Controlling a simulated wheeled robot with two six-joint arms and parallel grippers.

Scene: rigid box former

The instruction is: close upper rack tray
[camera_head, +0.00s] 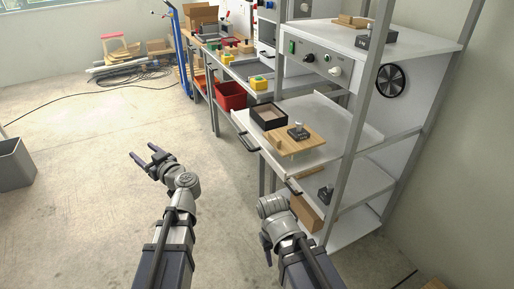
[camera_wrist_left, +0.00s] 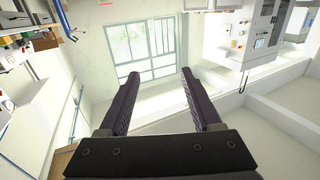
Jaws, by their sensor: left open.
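The upper rack tray (camera_head: 335,112) is a pale, flat tray that sticks out of the front of the metal rack toward the aisle. It has a dark handle (camera_head: 245,143) on its front edge.
A second dark handle (camera_head: 292,187) is near the tray's near corner. A lower shelf (camera_head: 362,187) holds a dark part and a brown block. A red bin (camera_head: 230,96) stands beyond the tray by the bench. The floor on the left is open, with a grey bin (camera_head: 15,165) at the edge.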

